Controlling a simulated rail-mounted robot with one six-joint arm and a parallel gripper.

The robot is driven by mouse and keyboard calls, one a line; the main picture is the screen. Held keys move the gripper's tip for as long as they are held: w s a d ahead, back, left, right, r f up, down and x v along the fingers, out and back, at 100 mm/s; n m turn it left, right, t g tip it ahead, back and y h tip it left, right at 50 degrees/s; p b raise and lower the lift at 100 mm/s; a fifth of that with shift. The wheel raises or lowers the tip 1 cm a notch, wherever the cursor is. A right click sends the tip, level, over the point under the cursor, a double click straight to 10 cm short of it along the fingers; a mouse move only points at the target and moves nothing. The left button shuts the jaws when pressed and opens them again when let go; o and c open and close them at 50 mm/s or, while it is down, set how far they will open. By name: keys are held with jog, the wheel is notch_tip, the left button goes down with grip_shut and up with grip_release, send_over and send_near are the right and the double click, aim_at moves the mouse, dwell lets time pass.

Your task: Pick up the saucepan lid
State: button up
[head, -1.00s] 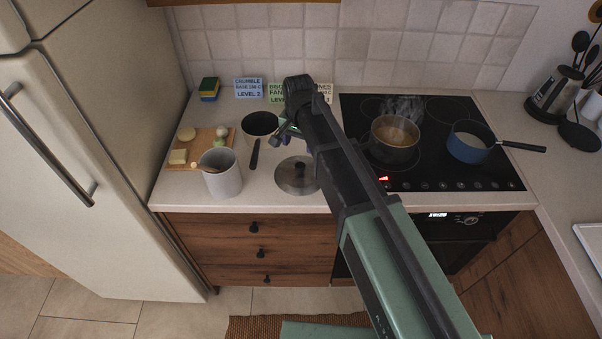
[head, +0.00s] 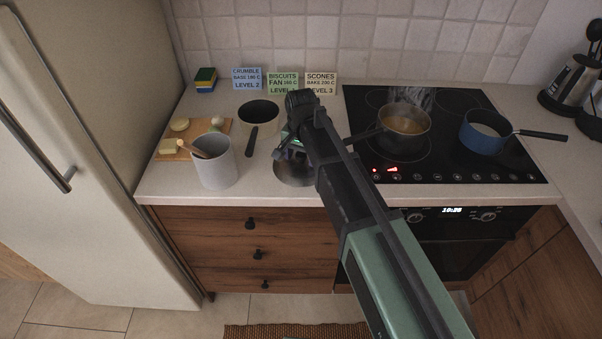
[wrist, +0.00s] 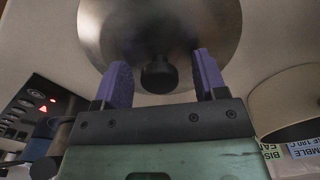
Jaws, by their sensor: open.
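The saucepan lid (head: 291,178) is a round metal disc lying on the worktop left of the hob, partly hidden by my arm in the head view. In the wrist view the lid (wrist: 190,22) fills the upper middle, with its dark knob (wrist: 159,76) showing. My gripper (wrist: 162,68) is open, its two purple fingers on either side of the knob with a gap on each side. In the head view my gripper (head: 287,150) is above the lid, mostly hidden by my arm. I cannot tell how far the fingers reach down beside the knob.
A pan with a dark handle (head: 259,113) and a grey crock (head: 214,165) stand to the left, near a chopping board (head: 171,147). A steaming pot (head: 404,132) and a blue saucepan (head: 484,131) stand on the hob (head: 448,160). Recipe cards (head: 283,84) stand behind.

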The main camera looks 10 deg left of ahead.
jog(key=c, duration=1.1)
jog(key=shift+p, duration=0.3)
